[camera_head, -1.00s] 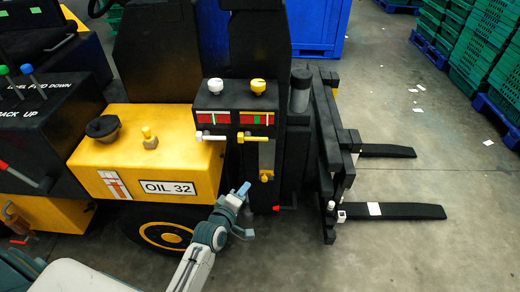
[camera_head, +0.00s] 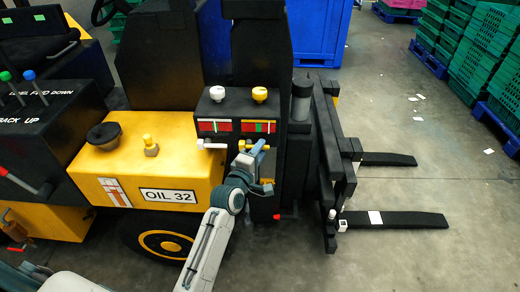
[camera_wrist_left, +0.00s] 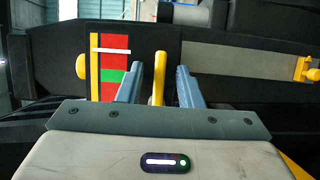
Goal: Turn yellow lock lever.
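The yellow lock lever (camera_head: 259,145) sits on the front of the black control box, below the right red-and-green gauge. My left gripper (camera_head: 253,157) is up against the front of the box and partly covers the lever in the head view. In the left wrist view, the yellow lever (camera_wrist_left: 158,76) stands upright between the two blue-grey fingers of my left gripper (camera_wrist_left: 159,88). A gap shows on each side of the lever, so the fingers are open around it. My right gripper is not in view.
A white lever (camera_head: 212,144) sits left of the yellow one. White (camera_head: 217,93) and yellow (camera_head: 260,94) knobs top the box. A metal strip (camera_wrist_left: 240,60) with a yellow end piece (camera_wrist_left: 307,69) lies nearby. Black forks (camera_head: 400,219) extend right over open floor.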

